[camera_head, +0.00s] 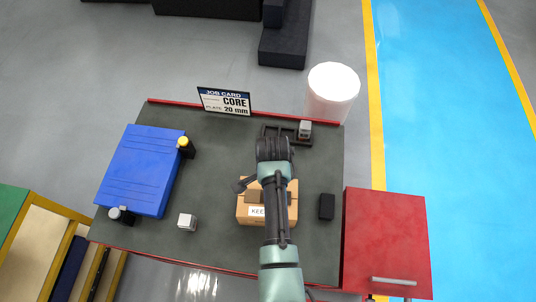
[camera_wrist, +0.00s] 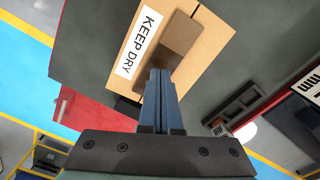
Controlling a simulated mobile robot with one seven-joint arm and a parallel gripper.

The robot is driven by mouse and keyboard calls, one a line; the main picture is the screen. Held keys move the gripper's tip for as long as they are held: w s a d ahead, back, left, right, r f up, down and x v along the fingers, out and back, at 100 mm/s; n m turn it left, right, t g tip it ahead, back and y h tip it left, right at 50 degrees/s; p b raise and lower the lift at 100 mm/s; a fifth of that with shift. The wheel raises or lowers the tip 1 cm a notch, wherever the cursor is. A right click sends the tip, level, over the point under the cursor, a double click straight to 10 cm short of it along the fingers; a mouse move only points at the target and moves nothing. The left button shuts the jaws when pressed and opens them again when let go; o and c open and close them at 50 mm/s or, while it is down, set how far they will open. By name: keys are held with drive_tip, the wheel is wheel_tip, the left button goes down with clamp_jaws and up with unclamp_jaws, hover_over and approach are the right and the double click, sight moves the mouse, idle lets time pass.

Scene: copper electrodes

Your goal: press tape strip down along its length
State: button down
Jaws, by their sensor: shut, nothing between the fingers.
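A cardboard box (camera_head: 247,220) stands on the dark table, partly hidden behind my arm in the head view. In the wrist view the box (camera_wrist: 205,28) has a white KEEP DRY label (camera_wrist: 139,42). A brown tape strip (camera_wrist: 182,38) lies across the box top beside the label; part of it also shows in the head view (camera_head: 253,197). My gripper (camera_wrist: 159,74) is shut and empty, its blue fingertips at the near end of the strip. I cannot tell whether they touch it. The fingers hide a little of the box there.
A blue case (camera_head: 142,170) lies at the table's left. A small light block (camera_head: 187,222), a black block (camera_head: 327,206) and a dark holder (camera_head: 283,131) surround the box. A red cabinet (camera_head: 388,240) stands at the right.

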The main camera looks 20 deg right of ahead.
sight(251, 195)
drive_tip(key=shift+w+a, duration=0.45)
drive_tip(key=shift+a, duration=0.35)
drive_tip(key=shift+w+a, duration=0.45)
drive_tip(key=shift+a, duration=0.4)
drive_tip(key=shift+w+a, duration=0.45)
drive_tip(key=shift+a, duration=0.35)
drive_tip(key=shift+f, duration=0.1)
drive_tip(key=shift+f+b, duration=0.8)
drive_tip(key=shift+f, duration=0.05)
drive_tip(key=shift+r, duration=0.15)
drive_tip(key=shift+r+p, duration=0.8)
drive_tip(key=shift+p, duration=0.15)
